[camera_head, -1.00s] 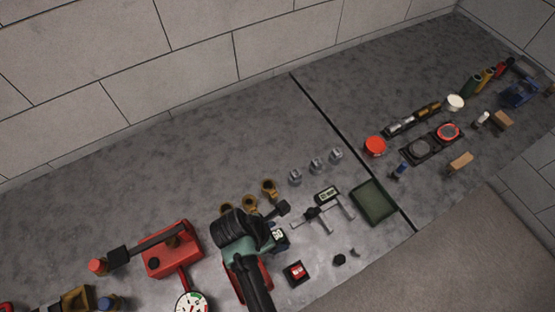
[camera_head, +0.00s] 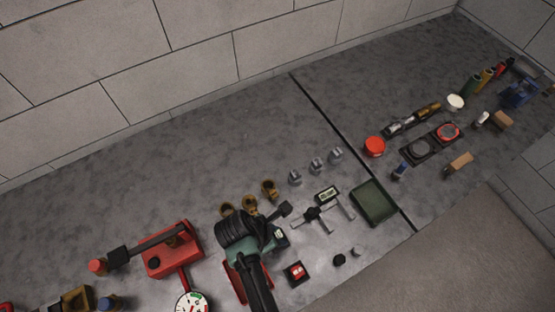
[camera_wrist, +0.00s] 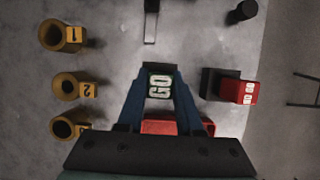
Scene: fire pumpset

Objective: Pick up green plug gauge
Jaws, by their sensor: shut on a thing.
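The green plug gauge (camera_wrist: 160,87) shows in the wrist view as a dark block with a green edge and a white "GO" label. My gripper (camera_wrist: 159,72) is shut on it, with one blue finger on each side. Whether it touches the table cannot be told. In the head view my gripper (camera_head: 279,238) is low over the table, beside the yellow rings, and my wrist hides most of the gauge. A red block labelled "NO GO" (camera_wrist: 238,92) lies to the right in the wrist view; it also shows in the head view (camera_head: 296,271).
Yellow numbered rings (camera_wrist: 66,87) stand left of my gripper. A caliper-like tool (camera_head: 318,213) and a green tray (camera_head: 373,202) lie to the right. A red box-like tool (camera_head: 170,250) and a dial gauge (camera_head: 192,304) are to the left.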

